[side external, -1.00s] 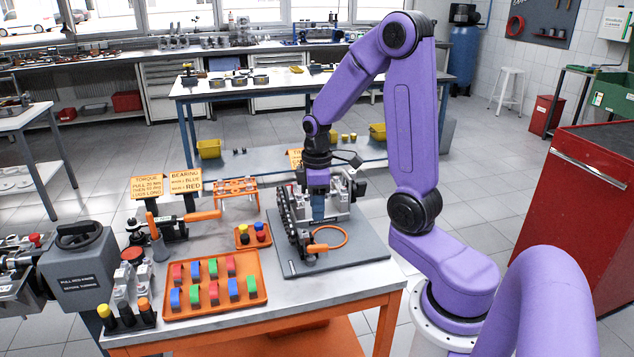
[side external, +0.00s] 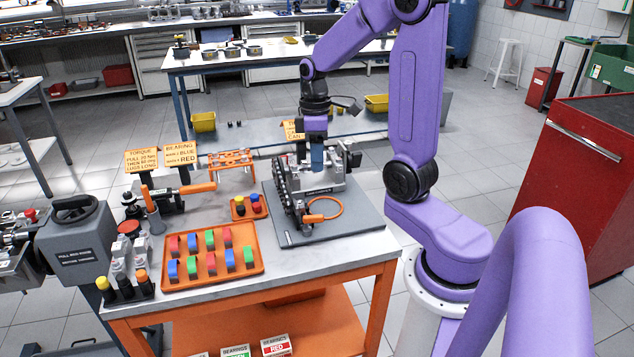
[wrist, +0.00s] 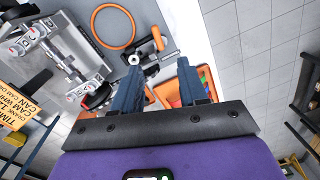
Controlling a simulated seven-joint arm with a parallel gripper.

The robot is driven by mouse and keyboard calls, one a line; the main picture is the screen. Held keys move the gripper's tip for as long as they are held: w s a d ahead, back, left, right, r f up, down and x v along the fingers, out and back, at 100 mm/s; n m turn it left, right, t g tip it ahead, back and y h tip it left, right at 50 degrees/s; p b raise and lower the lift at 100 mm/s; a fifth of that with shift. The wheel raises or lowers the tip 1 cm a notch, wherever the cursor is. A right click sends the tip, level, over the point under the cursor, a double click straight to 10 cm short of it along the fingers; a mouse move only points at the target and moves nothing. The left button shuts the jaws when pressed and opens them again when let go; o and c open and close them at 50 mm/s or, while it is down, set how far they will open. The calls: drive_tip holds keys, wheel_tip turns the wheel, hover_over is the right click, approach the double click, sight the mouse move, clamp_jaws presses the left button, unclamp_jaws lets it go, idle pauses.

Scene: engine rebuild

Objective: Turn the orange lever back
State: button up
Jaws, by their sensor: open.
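A short orange lever handle (side external: 313,218) is at the front of the small engine assembly (side external: 318,180) on a grey base plate (side external: 350,223). In the wrist view the orange lever (wrist: 158,39) is beyond the fingertips, beside a metal shaft end. My gripper (side external: 317,168) is above the assembly, pointing down. In the wrist view my gripper (wrist: 158,72) shows two dark blue fingers spread apart with nothing held between them. It appears clear of the lever.
An orange ring (side external: 325,203) lies next to the lever. An orange tray (side external: 210,280) of coloured blocks and a smaller orange tray (side external: 238,213) stand to the left. An orange-handled tool (side external: 198,188) lies behind them. Bare table is in front of the plate.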

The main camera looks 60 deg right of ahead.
sight(322, 215)
drive_tip(key=s+d+f+m+t+y, duration=0.3)
drive_tip(key=s+f+m+t+y, duration=0.1)
drive_tip(key=m, duration=0.6)
drive_tip(key=s+d+f+m+t+y, duration=0.3)
drive_tip(key=f+m, duration=0.4)
drive_tip(key=m, duration=0.3)
drive_tip(key=s+d+f+m+t+y, duration=0.3)
drive_tip(key=s+m, duration=0.4)
drive_tip(key=m, duration=0.3)
drive_tip(key=shift+s+d+f+m+t+y, duration=0.2)
drive_tip(key=shift+f+t+y, duration=0.25)
drive_tip(key=shift+f, duration=0.2)
drive_tip(key=shift+s+d+f+m+t+y, duration=0.1)
drive_tip(key=shift+f+m+t+y, duration=0.1)
drive_tip(key=shift+f+t+y, duration=0.3)
drive_tip(key=m+t, duration=0.1)
drive_tip(key=f+m+t+h, duration=0.1)
drive_tip(key=m+t+h, duration=0.1)
drive_tip(key=shift+s+d+f+m, duration=0.15)
drive_tip(key=shift+s+d+m, duration=0.2)
drive_tip(key=shift+s+m, duration=0.05)
drive_tip(key=shift+t, duration=0.25)
drive_tip(key=x, duration=1.7)
drive_tip(key=shift+w+a+f, duration=0.1)
drive_tip(key=shift+w+f, duration=0.05)
clamp_jaws()
